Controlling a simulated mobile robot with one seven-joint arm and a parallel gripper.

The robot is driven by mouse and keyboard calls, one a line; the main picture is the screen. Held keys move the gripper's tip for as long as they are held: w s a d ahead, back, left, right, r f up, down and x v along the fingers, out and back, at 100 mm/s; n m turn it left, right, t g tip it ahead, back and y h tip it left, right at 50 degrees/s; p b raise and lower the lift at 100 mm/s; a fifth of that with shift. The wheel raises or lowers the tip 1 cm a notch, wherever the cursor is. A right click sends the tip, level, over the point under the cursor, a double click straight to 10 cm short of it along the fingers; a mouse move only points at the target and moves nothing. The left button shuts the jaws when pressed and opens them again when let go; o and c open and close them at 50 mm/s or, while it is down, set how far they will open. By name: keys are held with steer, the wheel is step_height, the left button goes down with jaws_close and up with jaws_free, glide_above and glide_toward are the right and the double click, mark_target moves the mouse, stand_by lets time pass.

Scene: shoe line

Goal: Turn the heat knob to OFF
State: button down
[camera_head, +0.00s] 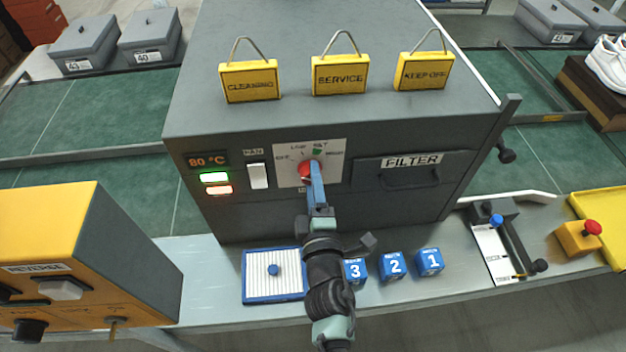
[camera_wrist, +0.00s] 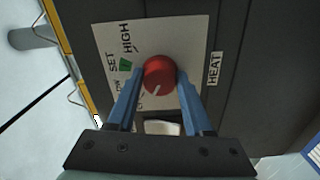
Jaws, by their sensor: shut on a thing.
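The red heat knob (camera_head: 304,168) sits on a white dial plate (camera_head: 284,177) on the front of the grey oven. In the wrist view the knob (camera_wrist: 158,72) is between the two blue fingers of my gripper (camera_wrist: 158,84), which is shut on it. The knob's white line points down and slightly left there. SET, HIGH and a green mark (camera_wrist: 125,64) show at upper left on the plate (camera_wrist: 185,35). The lower labels are partly hidden by a finger, so I cannot read OFF clearly. My gripper also shows from behind in the head view (camera_head: 313,172).
A white rocker switch (camera_head: 258,176) and an 80 °C display (camera_head: 207,160) are left of the dial. A FILTER drawer (camera_head: 410,178) is to its right. Blue numbered cubes (camera_head: 395,267) stand below by my arm. A yellow-grey machine (camera_head: 75,255) is at left.

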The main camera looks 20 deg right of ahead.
steer(key=shift+c, duration=1.4)
jaws_free()
steer(key=shift+s, duration=0.1)
steer(key=b+v, duration=0.3)
steer(key=v, duration=0.9)
steer(key=shift+s, duration=0.4)
steer(key=shift+a, duration=0.15)
